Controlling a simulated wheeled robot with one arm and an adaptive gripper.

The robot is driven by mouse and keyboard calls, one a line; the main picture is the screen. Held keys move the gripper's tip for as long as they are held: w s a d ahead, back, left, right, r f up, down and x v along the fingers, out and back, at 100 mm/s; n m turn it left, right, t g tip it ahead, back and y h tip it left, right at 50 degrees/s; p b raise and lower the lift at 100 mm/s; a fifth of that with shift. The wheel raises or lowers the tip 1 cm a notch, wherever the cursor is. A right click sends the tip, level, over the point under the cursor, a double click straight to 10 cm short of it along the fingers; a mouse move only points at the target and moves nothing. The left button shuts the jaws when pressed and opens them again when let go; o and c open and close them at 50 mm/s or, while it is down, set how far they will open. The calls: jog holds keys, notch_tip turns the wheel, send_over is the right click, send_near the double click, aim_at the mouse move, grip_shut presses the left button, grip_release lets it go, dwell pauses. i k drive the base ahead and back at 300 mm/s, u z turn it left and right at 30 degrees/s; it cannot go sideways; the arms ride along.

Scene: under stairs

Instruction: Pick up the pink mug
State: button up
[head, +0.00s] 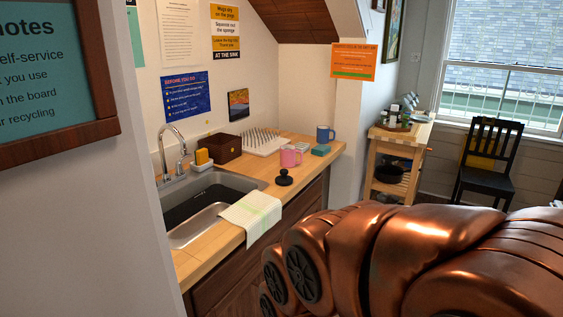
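The pink mug (290,156) stands upright on the wooden counter (204,250), to the right of the sink. A black round object with a knob (284,178) sits just in front of it. A small teal and blue block (320,150) and a blue mug (325,134) stand to its right. My copper-coloured arm fills the lower right of the head view. My gripper is not in view.
The sink (206,197) with its faucet lies left of the mug. A cloth (251,215) hangs over the counter's front edge. A white rack (262,141) and a brown box (221,147) stand behind. A wooden cart (402,152) and a black chair (489,165) are at the right.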

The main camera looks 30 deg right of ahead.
aim_at(287, 152)
jog(key=z, duration=0.05)
jog(key=k, duration=1.15)
jog(key=z, duration=0.65)
jog(key=i, duration=0.95)
jog(key=z, duration=0.4)
jog(key=i, duration=0.95)
jog(key=u, duration=1.15)
jog(key=i, duration=0.8)
jog(key=u, duration=0.8)
